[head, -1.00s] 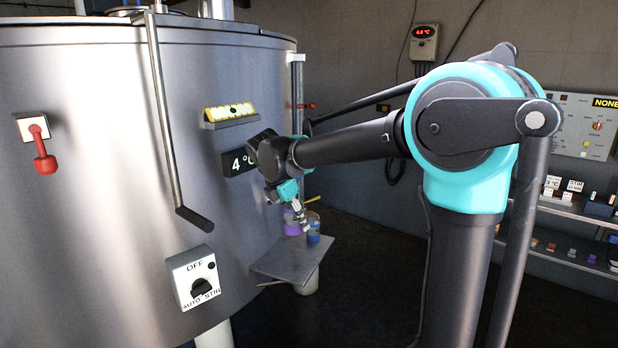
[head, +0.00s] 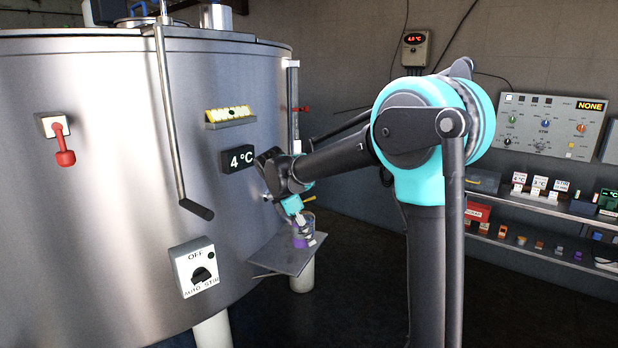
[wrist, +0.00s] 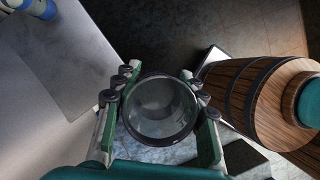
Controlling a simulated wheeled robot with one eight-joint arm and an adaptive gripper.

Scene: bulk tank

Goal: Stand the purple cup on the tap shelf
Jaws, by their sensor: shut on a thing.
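The purple cup (head: 300,242) shows in the head view as a small vessel with purple low on it, partly hidden by my gripper (head: 300,221). In the wrist view my gripper (wrist: 159,104) has its fingers on both sides of a clear round cup with a dark rim, seen from above, and is shut on it. No purple shows from there. The tap shelf (head: 282,262) is a grey plate beside the tank's lower right side. The cup appears over or on the shelf in the head view; I cannot tell whether it touches.
The big steel tank (head: 110,220) fills the left, with a lever rod (head: 172,120) and a stir switch (head: 197,267) on its front. A wooden barrel (wrist: 250,95) stands close to the right in the wrist view. Wall shelves (head: 545,245) hold small items at right.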

